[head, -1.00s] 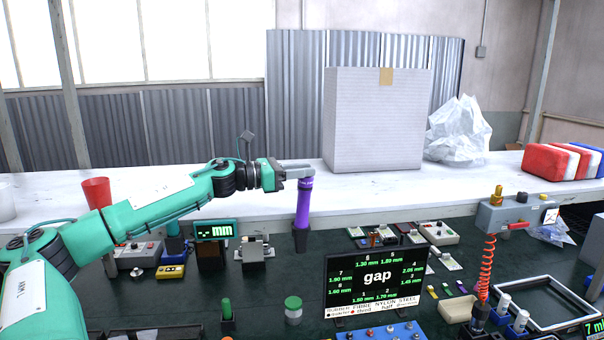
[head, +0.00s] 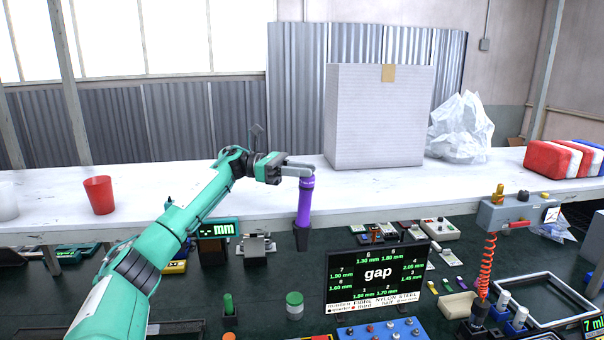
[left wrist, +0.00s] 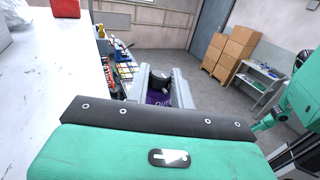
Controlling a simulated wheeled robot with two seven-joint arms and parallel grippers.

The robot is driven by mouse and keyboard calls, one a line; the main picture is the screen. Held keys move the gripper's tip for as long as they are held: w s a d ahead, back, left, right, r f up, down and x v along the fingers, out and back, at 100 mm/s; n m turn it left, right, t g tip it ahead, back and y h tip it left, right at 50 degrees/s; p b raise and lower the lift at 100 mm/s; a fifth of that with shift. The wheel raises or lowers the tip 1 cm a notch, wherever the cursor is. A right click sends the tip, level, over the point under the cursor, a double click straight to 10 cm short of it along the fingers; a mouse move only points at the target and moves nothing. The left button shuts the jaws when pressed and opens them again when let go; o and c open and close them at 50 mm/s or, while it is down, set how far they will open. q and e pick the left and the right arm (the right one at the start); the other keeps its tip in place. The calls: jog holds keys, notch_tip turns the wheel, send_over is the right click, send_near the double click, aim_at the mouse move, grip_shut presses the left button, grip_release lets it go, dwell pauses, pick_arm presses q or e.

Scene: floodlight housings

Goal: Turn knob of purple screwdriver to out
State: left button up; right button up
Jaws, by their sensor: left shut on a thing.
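The purple screwdriver (head: 304,204) stands upright in a dark holder (head: 302,238) near the back edge of the dark mat. My left gripper (head: 305,171) reaches in from the left and is shut on the knob at the screwdriver's top. In the left wrist view, the grey fingers stand on both sides of the dark round knob (left wrist: 159,79), with purple body and part of some lettering (left wrist: 160,97) below it. The knob's setting cannot be read. My right gripper is not in view.
A display reading "gap" (head: 377,276) stands right of the screwdriver. A small metal fixture (head: 255,248) and the "mm" display (head: 219,229) are to its left. A large white box (head: 378,118) and red cup (head: 99,195) stand on the white shelf behind.

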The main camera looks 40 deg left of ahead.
pick_arm(q)
jog(key=shift+d+f+g, duration=0.35)
jog(key=shift+f+g, duration=0.05)
jog(key=shift+f, duration=0.05)
jog(key=o, duration=0.9)
jog(key=shift+s+d+r, duration=0.1)
jog(key=shift+s, duration=0.1)
jog(key=shift+s+d+r, duration=0.2)
jog(key=shift+w+a, duration=0.2)
jog(key=shift+s+r, duration=0.1)
jog(key=shift+s, duration=0.05)
jog(key=shift+r, duration=0.1)
